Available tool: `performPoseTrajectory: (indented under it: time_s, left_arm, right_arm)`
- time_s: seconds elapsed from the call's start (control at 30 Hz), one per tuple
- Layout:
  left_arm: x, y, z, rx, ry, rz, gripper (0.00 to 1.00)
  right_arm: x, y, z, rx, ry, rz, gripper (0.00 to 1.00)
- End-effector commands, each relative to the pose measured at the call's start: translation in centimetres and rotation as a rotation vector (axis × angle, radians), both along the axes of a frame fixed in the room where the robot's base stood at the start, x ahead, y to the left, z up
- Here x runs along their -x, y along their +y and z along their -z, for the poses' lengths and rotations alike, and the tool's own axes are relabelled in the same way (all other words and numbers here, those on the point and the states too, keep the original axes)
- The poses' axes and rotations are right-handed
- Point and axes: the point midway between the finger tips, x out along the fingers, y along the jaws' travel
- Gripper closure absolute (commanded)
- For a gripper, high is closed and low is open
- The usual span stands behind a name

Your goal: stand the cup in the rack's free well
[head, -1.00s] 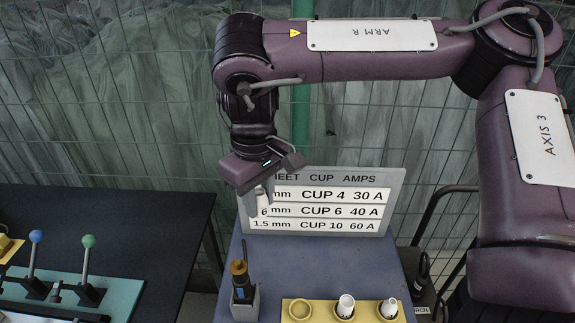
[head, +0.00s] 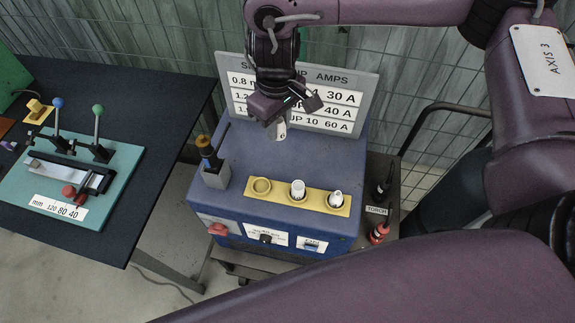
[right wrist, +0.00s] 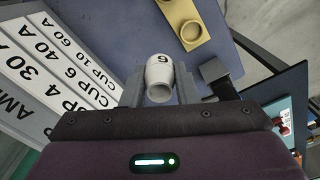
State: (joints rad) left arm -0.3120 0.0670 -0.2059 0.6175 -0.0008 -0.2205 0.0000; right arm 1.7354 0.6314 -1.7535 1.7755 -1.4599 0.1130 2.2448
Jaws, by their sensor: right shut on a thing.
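My right gripper (head: 279,124) is shut on a white cup (right wrist: 160,76), held above the blue machine top behind the rack. The cup carries a dark numeral, seen upside down in the right wrist view, with its open end toward that camera. In the head view the cup (head: 281,132) is partly covered by the fingers. The yellow rack (head: 279,191) lies along the machine's front edge. Its left well (head: 261,185) is empty; the middle and right wells hold white cups (head: 297,189) (head: 336,199). The empty well also shows in the right wrist view (right wrist: 190,32). My left gripper is out of view.
A torch (head: 206,148) stands in a grey holder (head: 216,177) left of the rack. A cup-and-amps sign (head: 350,98) rises behind the gripper. A dark table (head: 150,107) with a teal lever fixture (head: 112,185) stands at left. Machine top behind the rack is clear.

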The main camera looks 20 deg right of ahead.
Motion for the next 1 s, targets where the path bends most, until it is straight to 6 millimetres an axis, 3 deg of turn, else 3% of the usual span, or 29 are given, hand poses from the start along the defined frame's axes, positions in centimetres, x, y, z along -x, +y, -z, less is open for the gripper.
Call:
performPoseTrajectory:
  time_s: [0.2,0.4,0.63,1.0]
  left_arm:
    - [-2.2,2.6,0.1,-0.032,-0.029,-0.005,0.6]
    - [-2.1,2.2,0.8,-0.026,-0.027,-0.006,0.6]
    - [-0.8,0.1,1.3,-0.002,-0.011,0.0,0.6]
    - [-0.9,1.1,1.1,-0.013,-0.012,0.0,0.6]
  right_arm:
    - [0.2,0.0,5.8,-0.001,0.009,0.005,0.98]
    - [0.1,0.0,10.5,-0.001,0.006,0.005,0.98]
    - [0.0,0.0,12.8,-0.001,0.0,0.001,0.98]
    - [0.0,-0.1,16.6,0.002,0.001,0.002,0.98]
